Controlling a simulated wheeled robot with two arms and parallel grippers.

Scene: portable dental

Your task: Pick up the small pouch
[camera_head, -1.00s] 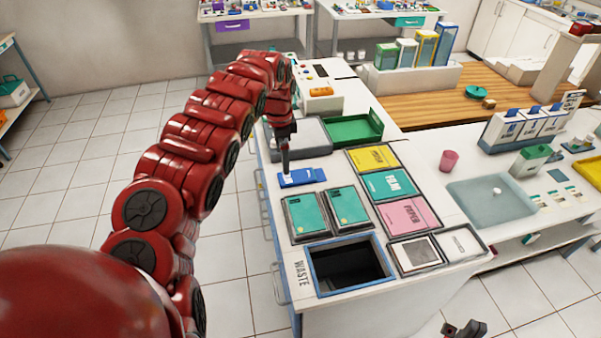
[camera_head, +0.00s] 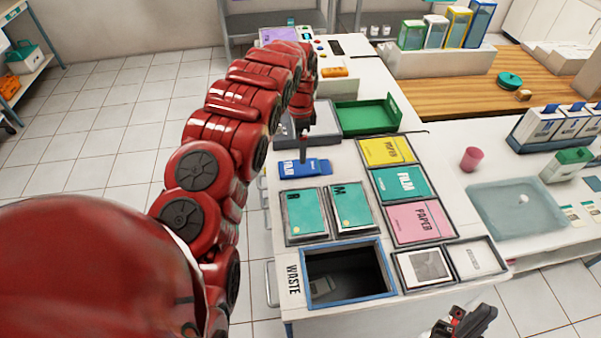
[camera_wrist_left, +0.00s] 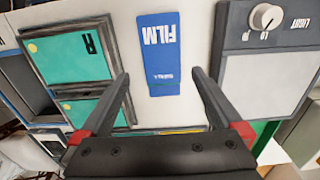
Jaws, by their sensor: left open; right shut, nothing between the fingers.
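A small blue pouch marked FILM (camera_head: 315,167) lies flat on the white counter, above two teal packets in the head view. It also shows in the left wrist view (camera_wrist_left: 158,45), marked FILM in white. I cannot tell how high the tips are above the counter. My right gripper (camera_head: 466,326) is shut and empty at the bottom edge, low in front of the counter.
Two teal packets (camera_head: 305,213) lie in trays beside the pouch. A WASTE opening (camera_head: 380,288) is nearer. Yellow, teal and pink paper and film packets (camera_head: 418,221) line the right. A green tray (camera_head: 366,116) and a grey box with a light knob (camera_wrist_left: 267,17) stand beyond.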

